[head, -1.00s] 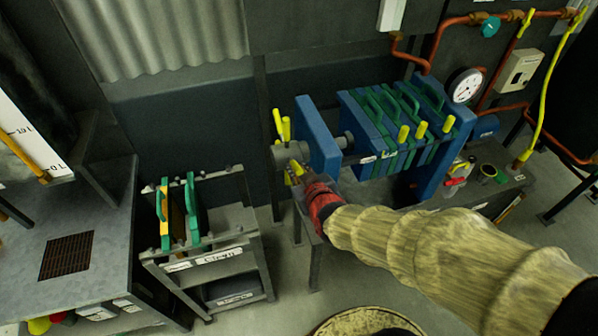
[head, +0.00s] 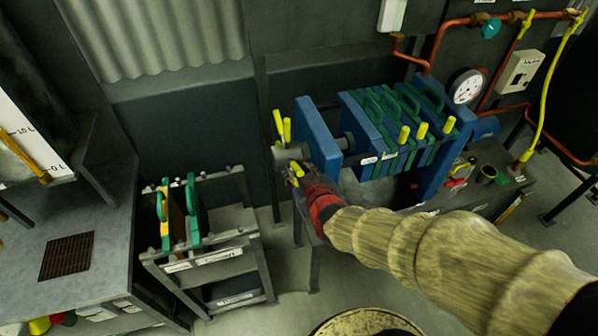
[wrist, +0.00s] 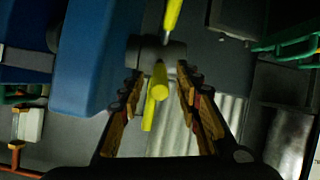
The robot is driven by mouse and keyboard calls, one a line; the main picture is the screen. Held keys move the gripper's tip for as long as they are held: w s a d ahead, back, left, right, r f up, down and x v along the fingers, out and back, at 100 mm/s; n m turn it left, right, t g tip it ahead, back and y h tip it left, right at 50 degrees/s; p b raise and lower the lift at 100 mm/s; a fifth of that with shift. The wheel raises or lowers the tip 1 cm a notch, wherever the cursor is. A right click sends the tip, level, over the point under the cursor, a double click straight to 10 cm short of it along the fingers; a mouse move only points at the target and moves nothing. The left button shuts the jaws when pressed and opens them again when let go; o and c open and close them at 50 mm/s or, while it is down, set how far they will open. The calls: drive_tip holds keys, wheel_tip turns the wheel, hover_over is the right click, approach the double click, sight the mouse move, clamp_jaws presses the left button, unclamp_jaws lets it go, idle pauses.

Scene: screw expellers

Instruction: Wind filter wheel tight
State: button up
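The filter wheel is a grey hub (head: 281,155) with yellow handles (head: 287,130), at the left end of the filter press beside its blue end plate (head: 319,138). Two handles point up in the head view; the rest are partly hidden by my gripper (head: 295,172). In the wrist view, my gripper (wrist: 160,100) is open, with its two fingers apart. A yellow handle (wrist: 158,82) shows between the fingers, with gaps on both sides. Another yellow handle (wrist: 172,14) points away at the top. I cannot tell whether a finger touches the wheel.
Green-handled plates (head: 385,120) stand in the press to the right, with a gap behind the end plate. A low rack (head: 215,255) with an orange and a green plate stands left. A grey bench (head: 100,215) is at far left. A pressure gauge (head: 465,86) is at right.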

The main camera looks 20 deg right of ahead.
drive_tip(key=v, duration=0.7)
drive_tip(key=shift+s, duration=0.2)
